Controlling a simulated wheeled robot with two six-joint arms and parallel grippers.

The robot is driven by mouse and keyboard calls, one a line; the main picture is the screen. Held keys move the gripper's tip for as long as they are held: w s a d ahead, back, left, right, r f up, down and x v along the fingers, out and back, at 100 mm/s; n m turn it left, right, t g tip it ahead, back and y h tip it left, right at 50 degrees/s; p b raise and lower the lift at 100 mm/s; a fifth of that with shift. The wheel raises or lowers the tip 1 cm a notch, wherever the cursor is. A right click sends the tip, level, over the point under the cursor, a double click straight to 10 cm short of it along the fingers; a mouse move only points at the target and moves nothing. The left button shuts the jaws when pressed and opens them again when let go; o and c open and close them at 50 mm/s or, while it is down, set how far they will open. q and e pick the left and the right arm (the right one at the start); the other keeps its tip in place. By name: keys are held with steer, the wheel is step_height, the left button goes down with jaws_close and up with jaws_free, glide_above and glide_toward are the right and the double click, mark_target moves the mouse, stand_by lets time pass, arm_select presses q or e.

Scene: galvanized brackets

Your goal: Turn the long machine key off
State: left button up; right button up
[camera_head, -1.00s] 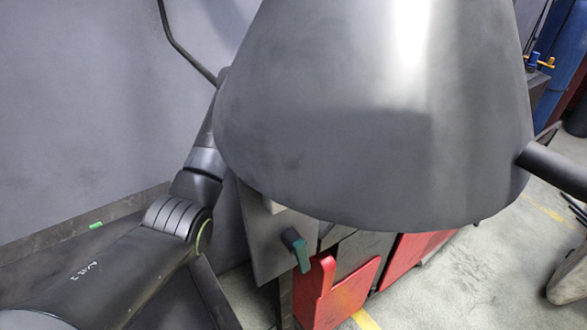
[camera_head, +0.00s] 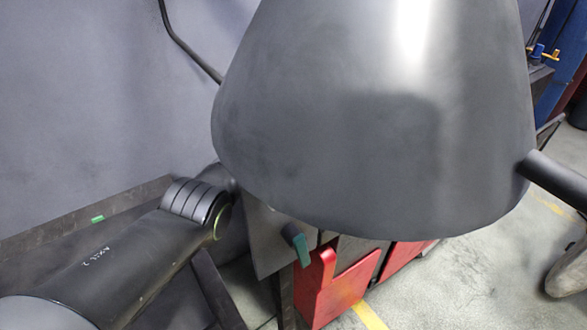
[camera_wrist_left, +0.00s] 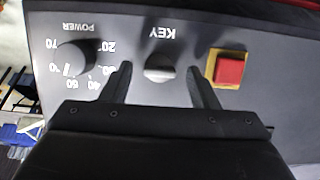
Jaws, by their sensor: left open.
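In the left wrist view, a grey control panel (camera_wrist_left: 210,35) shows upside down. A round grey key knob (camera_wrist_left: 160,68) with a raised bar sits under the word KEY, near the middle. My left gripper (camera_wrist_left: 159,88) is open, with one dark finger on each side of the key knob; whether either finger touches it I cannot tell. In the head view my left arm comes in from the left, and its gripper is hidden behind a large dark grey hood (camera_head: 370,130). My right gripper is not in view.
A black power dial (camera_wrist_left: 78,56) and a red button (camera_wrist_left: 229,69) on a yellow square flank the key knob. In the head view, a green-and-black handle (camera_head: 298,245) sticks out below the hood, above red metal parts (camera_head: 335,290).

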arm_select(q)
steer(key=shift+f, duration=0.2)
steer(key=c, duration=1)
